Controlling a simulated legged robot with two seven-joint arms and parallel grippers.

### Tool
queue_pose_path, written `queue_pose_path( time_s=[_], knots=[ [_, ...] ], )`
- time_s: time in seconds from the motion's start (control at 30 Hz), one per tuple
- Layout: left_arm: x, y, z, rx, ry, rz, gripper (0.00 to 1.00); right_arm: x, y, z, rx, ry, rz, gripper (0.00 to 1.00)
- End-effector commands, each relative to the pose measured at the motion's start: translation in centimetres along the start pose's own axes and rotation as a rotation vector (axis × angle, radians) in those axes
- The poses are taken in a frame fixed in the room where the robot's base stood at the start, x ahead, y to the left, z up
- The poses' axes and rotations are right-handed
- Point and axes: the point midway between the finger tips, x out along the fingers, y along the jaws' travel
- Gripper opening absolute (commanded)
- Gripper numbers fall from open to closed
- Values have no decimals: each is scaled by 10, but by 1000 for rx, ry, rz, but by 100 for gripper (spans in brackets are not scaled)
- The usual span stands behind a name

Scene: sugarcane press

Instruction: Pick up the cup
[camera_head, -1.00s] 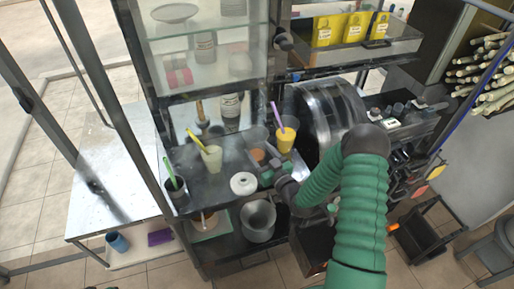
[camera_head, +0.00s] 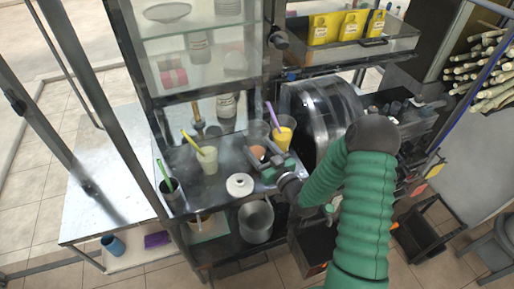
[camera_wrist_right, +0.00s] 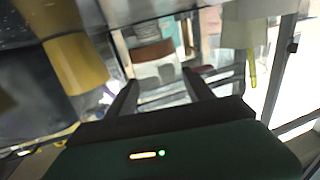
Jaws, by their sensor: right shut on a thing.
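A clear cup with brown contents (camera_head: 257,151) stands on the dark counter, left of a cup of yellow drink (camera_head: 283,136) with a purple straw. My right gripper (camera_head: 266,164) is at the near side of the clear cup, low by the counter, and is shut on it. In the right wrist view, the clear cup with its brown band (camera_wrist_right: 153,52) shows between the two dark fingers (camera_wrist_right: 162,92). The gripper hides part of the cup's lower side in the head view. My left gripper is in neither view.
A white round jar (camera_head: 239,185) sits close left of my gripper. A pale drink cup with yellow straw (camera_head: 208,160) and a dark cup with green straw (camera_head: 172,192) stand further left. The press drum (camera_head: 325,115) is close on the right. A glass shelf (camera_head: 200,60) rises behind.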

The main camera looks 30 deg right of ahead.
Motion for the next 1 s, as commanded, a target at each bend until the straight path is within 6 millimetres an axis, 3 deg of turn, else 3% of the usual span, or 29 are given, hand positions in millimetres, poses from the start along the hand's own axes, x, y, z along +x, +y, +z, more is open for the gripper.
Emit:
queue_pose_path(
  time_s=[0.37,0.53,0.6,0.7,1.0],
  knots=[
    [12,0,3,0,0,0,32,-59,-12,-4,0,0,1,14],
    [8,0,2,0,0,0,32,-87,-17,-9,2,-2,1,14],
    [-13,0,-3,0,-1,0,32,-92,-18,-17,5,-3,0,14],
    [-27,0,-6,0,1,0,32,-100,-20,-17,4,-3,-1,14],
    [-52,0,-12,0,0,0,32,-124,-25,-15,2,-2,-1,14]
  ],
)
